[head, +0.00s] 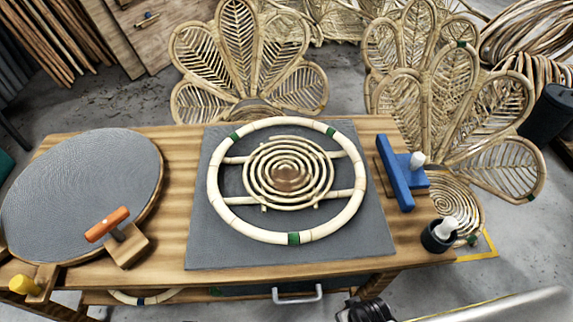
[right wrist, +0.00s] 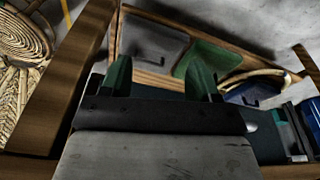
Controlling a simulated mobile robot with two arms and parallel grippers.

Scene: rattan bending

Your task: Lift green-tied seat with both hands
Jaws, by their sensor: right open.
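The green-tied seat (head: 362,194) is a round pale rattan ring with green bindings, two crossbars and a coiled spiral in the middle. It lies flat on a grey mat (head: 212,247) on the wooden workbench in the head view. My right gripper (right wrist: 160,78) shows in the right wrist view with its two green-tipped fingers apart and nothing between them. It is away from the seat, which I cannot make out in that view. My left gripper is not in view.
A round grey board (head: 75,185) and an orange-handled tool (head: 106,224) are left of the mat. A blue tool (head: 392,172) and a black pot (head: 438,238) are at the right. Rattan chairs (head: 248,60) stand behind the bench. The mat around the seat is clear.

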